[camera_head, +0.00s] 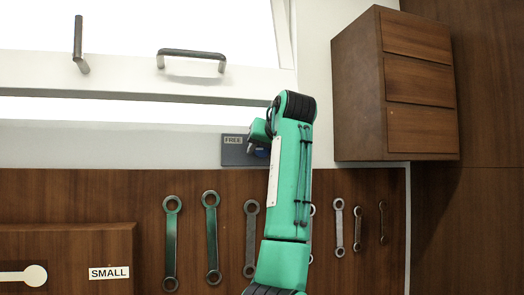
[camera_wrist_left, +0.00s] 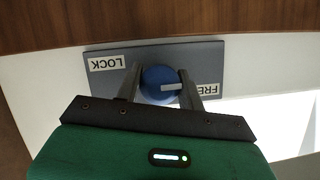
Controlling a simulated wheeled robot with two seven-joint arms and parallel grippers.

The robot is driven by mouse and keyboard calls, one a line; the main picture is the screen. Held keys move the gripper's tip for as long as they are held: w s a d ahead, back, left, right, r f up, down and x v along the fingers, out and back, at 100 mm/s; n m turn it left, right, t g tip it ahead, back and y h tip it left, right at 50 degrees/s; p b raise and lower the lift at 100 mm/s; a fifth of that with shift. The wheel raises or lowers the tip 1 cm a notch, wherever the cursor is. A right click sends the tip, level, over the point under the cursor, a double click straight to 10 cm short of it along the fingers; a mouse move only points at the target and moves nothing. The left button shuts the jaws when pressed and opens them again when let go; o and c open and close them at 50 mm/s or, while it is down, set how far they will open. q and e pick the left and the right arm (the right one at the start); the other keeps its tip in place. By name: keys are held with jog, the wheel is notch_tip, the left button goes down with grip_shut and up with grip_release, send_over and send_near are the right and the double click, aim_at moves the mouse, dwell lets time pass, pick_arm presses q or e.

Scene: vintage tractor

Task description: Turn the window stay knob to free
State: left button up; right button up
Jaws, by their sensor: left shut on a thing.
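The window stay plate (camera_head: 234,157) is a grey panel below the window, with a FREE label at its upper left; my arm hides its right side. In the left wrist view the plate (camera_wrist_left: 150,54) appears inverted, with LOCK at left and FREE at right. The blue round knob (camera_wrist_left: 154,77) sits between these labels. Its white pointer mark extends to the right, on the FREE side. My left gripper (camera_wrist_left: 160,84) is shut on the knob, one finger on each side. In the head view the gripper (camera_head: 254,147) is partly hidden by its arm. My right gripper is not in view.
A window with a handle (camera_head: 190,54) and a stay bar (camera_head: 79,45) is above. A wooden drawer cabinet (camera_head: 392,85) stands at the right. Several wrenches (camera_head: 211,240) hang on the wooden panel below. A box with a SMALL label (camera_head: 109,272) is at lower left.

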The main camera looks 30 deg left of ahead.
pick_arm(q)
jog(key=shift+w+f, duration=0.1)
jog(key=shift+f, duration=0.1)
jog(key=o, duration=1)
jog(key=shift+r, duration=0.1)
jog(key=shift+c, duration=0.2)
jog(key=shift+s+d+r+b, duration=0.15)
jog(key=shift+s+d+b, duration=0.25)
jog(key=shift+d, duration=0.1)
jog(key=b+v, duration=0.4)
jog(key=v, duration=0.8)
jog(key=shift+d+r, duration=0.2)
jog(key=shift+d, duration=0.05)
